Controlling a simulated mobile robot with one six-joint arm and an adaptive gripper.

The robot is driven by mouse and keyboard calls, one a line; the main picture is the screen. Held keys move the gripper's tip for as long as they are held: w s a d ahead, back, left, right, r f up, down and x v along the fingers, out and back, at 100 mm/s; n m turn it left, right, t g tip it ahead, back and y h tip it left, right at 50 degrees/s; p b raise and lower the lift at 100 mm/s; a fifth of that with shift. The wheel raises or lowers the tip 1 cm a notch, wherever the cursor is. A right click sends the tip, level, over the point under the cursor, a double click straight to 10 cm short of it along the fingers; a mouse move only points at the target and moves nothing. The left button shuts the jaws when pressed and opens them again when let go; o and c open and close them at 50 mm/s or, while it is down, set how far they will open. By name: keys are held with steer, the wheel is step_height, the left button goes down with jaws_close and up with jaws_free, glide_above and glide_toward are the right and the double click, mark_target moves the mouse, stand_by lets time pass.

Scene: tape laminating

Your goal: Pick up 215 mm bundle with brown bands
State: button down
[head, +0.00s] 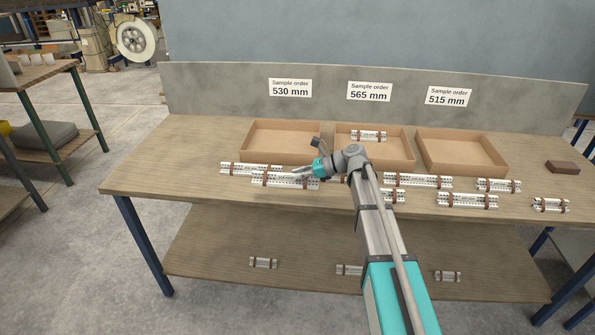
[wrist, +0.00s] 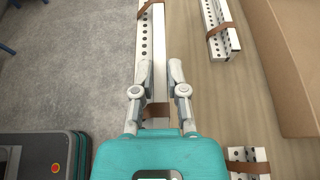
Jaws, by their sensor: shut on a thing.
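My gripper (head: 300,172) reaches left over the front left part of the table. In the wrist view my gripper (wrist: 160,70) has one finger on each side of a white perforated bundle with brown bands (head: 283,181), and is shut on it. That bundle also shows in the wrist view (wrist: 151,35), running away from me, with one band at the far end and one near my palm. Its length cannot be read. A similar bundle (head: 240,169) lies behind it to the left and shows at the upper right of the wrist view (wrist: 221,32).
Three cardboard boxes (head: 283,160) stand behind under order signs; the middle box (head: 405,161) holds a bundle. Several banded bundles (head: 417,180) lie to the right. A short one (wrist: 248,158) lies near my palm. A brown block (head: 562,167) sits far right. More bundles (head: 263,262) lie on the lower shelf.

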mark_target(295, 185)
steer(key=s+r+p, duration=0.1)
steer(key=r, duration=0.1)
steer(key=s+r+p, duration=0.1)
steer(key=r+p, duration=0.1)
steer(key=shift+s+a, duration=0.4)
steer(key=s+a+r+p, duration=0.2)
steer(key=s+r+p, duration=0.1)
steer(key=s, duration=0.5)
steer(key=shift+s+a+r+p, duration=0.3)
steer(key=shift+a+r+p, duration=0.05)
steer(key=shift+a, duration=0.05)
steer(key=shift+r, duration=0.1)
